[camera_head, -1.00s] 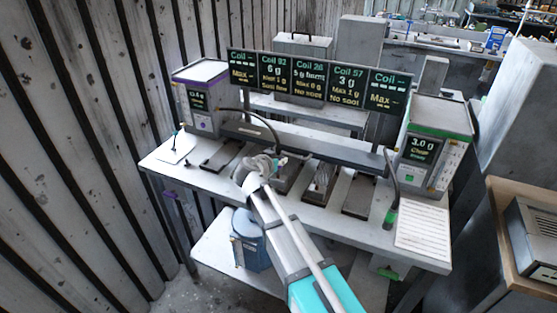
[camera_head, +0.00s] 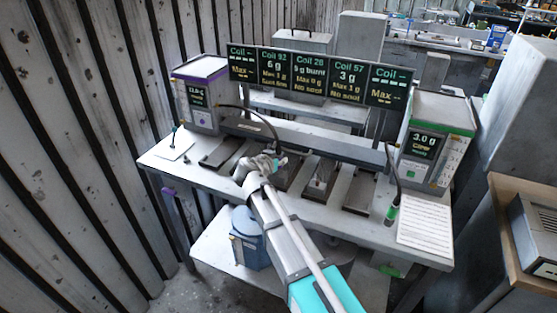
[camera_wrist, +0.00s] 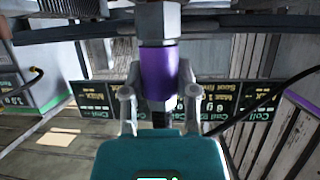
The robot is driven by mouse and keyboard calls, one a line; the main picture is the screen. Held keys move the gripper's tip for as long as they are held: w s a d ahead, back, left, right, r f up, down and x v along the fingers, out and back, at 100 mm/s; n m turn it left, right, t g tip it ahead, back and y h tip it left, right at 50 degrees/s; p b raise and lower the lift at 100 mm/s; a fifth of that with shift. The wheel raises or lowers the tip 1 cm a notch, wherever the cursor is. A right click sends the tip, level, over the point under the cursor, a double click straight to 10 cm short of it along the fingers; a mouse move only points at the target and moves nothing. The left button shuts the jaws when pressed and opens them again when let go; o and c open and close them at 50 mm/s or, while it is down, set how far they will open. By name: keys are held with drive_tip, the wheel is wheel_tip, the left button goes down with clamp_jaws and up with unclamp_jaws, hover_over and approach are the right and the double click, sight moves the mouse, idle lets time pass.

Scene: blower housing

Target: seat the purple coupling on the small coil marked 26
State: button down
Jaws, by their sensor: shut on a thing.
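The purple coupling (camera_wrist: 158,72) is between the two fingers of my gripper (camera_wrist: 157,95) in the wrist view. A grey metal fitting sits directly above it in that picture, and a dark part shows below it. In the head view my gripper (camera_head: 268,163) is over the middle-left of the bench and hides the coupling. The sign for coil 26 (camera_head: 292,72) is the middle panel. The small coil below that sign is largely hidden by my gripper; I cannot tell whether the coupling touches it.
A purple-trimmed unit (camera_head: 200,92) stands at left, with a black hose (camera_head: 262,115) arching toward my gripper. A green-trimmed unit (camera_head: 436,140) stands at right, with a green coupling (camera_head: 391,213) near the bench's front edge. Other coil stations flank my gripper. A paper sheet (camera_head: 430,222) lies at right.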

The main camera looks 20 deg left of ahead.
sight(278, 147)
drive_tip(key=shift+f, duration=0.35)
drive_tip(key=shift+c, duration=1.5)
unclamp_jaws()
drive_tip(key=shift+r, duration=0.2)
wheel_tip(278, 147, up, 8)
drive_tip(key=p, duration=0.7)
drive_tip(key=shift+f, duration=0.25)
drive_tip(key=s+d, duration=0.3)
drive_tip(key=s, duration=0.3)
drive_tip(key=s+d+r+y+p, duration=0.1)
drive_tip(key=s+d, duration=0.2)
drive_tip(key=s, duration=0.4)
drive_tip(key=shift+s+d+n+p, duration=0.2)
drive_tip(key=shift+d+n+p, duration=0.1)
drive_tip(key=shift+d+n, duration=0.1)
